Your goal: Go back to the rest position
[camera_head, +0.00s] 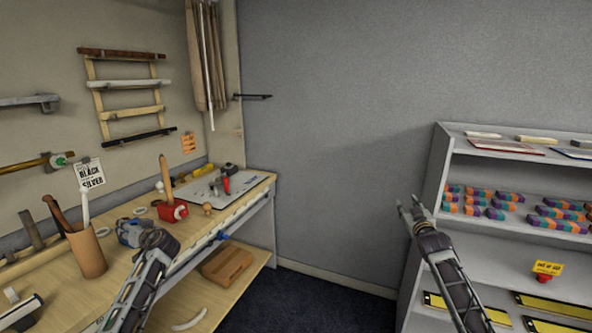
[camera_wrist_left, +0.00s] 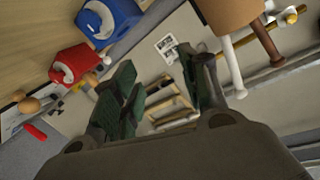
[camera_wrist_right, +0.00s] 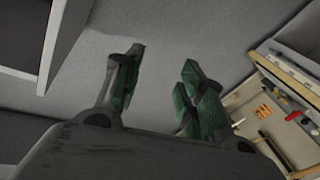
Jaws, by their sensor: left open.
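My left gripper (camera_head: 157,240) is above the wooden workbench at the left, close to a blue block-like object (camera_head: 130,232). In the left wrist view, its green-padded fingers (camera_wrist_left: 155,62) are apart with nothing between them. My right gripper (camera_head: 409,206) is raised in front of the grey wall, left of the shelf unit. In the right wrist view, its fingers (camera_wrist_right: 163,62) are spread and empty. Neither gripper visibly touches anything.
The workbench (camera_head: 205,232) holds a brown cup (camera_head: 86,254) of tools, a red holder (camera_head: 174,211) and a grey board (camera_head: 225,186). A shelf unit (camera_head: 437,165) with coloured blocks stands at the right. The floor (camera_head: 300,305) between them is clear.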

